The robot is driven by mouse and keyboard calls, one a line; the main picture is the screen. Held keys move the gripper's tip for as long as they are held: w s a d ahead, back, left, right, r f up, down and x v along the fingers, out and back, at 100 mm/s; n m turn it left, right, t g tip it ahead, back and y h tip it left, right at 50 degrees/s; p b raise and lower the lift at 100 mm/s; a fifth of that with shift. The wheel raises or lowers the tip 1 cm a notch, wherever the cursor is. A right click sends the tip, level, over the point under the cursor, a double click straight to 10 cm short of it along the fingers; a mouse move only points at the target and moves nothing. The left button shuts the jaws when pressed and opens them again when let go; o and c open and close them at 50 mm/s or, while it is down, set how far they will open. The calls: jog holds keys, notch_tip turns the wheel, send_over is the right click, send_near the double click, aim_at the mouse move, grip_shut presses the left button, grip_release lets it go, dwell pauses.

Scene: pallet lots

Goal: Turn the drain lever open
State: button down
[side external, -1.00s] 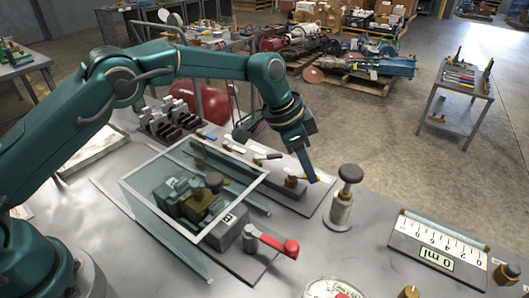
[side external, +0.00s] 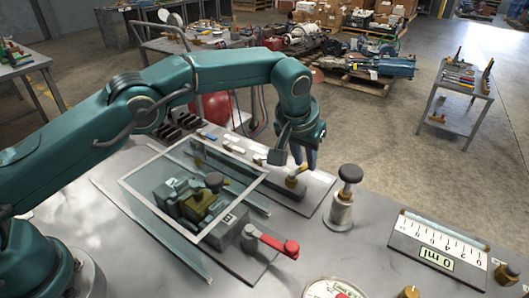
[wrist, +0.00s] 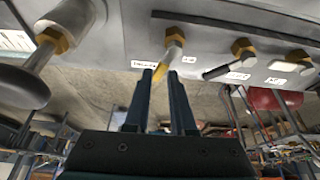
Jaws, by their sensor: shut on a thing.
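The drain lever (wrist: 172,50), with a brass hub and a yellow handle, is on a grey metal strip in the wrist view. In the side external view, the lever (side external: 295,181) is at the near right end of the strip, partly hidden by my fingers. My gripper (wrist: 162,72) is shut on the lever, with one dark finger on each side of its handle. In the side external view, my gripper (side external: 306,166) points down at the lever. A white label beside the lever shows in the wrist view, too small to read surely.
A knobbed post (side external: 342,210) stands close to the right. A clear-walled box (side external: 150,205) and a red-handled valve (side external: 275,242) are nearer the camera. A scale board (side external: 438,248) lies at right.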

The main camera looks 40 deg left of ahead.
jog(key=shift+s+f+n, duration=0.1)
jog(key=shift+f+n, duration=0.15)
jog(key=shift+n, duration=0.35)
jog(key=c, duration=0.8)
grip_release()
jog(key=shift+o, duration=0.2)
jog(key=shift+r, duration=0.1)
jog(key=shift+r, duration=0.15)
jog(key=shift+r, duration=0.25)
jog(key=shift+v, duration=2.2)
